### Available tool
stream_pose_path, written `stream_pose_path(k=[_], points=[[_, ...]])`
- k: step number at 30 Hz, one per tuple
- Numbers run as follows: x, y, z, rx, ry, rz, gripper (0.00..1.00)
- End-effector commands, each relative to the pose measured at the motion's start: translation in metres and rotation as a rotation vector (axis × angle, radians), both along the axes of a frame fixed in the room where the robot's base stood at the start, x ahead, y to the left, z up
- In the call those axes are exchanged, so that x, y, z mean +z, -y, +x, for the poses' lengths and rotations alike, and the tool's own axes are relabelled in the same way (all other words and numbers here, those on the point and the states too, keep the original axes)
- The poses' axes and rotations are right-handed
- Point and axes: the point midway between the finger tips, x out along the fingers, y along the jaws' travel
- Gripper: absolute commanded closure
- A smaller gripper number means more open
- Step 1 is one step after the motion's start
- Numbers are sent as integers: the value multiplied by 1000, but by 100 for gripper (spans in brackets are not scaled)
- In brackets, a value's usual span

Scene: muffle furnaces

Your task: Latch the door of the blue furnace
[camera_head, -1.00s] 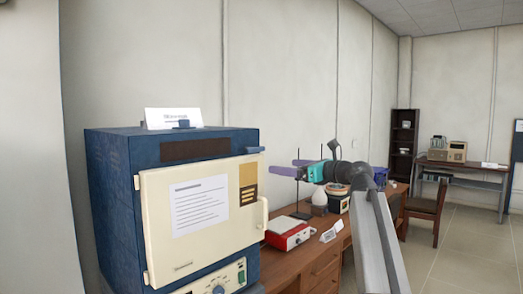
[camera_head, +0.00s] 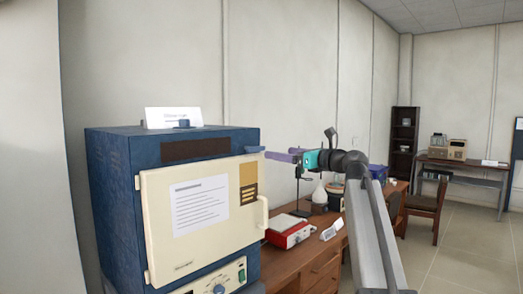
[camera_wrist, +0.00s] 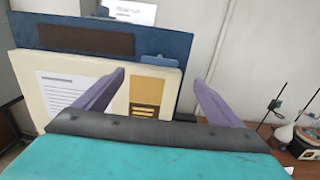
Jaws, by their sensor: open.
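The blue furnace (camera_head: 112,200) stands at the left in the head view, its top also showing in the wrist view (camera_wrist: 160,42). Its cream door (camera_head: 200,240) covers the front and carries a white label sheet and a yellow sticker. A pale handle (camera_head: 263,215) is on the door's right edge. A small blue latch piece (camera_head: 254,150) sits at the top right corner of the furnace; it also shows in the wrist view (camera_wrist: 159,61). My gripper (camera_head: 272,155) is open and empty, its purple fingers pointing left, close to the latch. Whether a finger touches it is unclear.
A wooden bench (camera_head: 310,262) to the right holds a red and white hotplate (camera_head: 289,231), a flask (camera_head: 319,195) and a stand. A white sign (camera_head: 173,117) is on the furnace top.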

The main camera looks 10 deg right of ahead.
Motion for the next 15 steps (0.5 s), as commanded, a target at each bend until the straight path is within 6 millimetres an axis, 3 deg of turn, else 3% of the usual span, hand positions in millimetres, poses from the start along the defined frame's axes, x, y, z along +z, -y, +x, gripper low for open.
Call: stream_pose_path(k=[15], points=[[3,-44,62,2,-1,-1,11]])
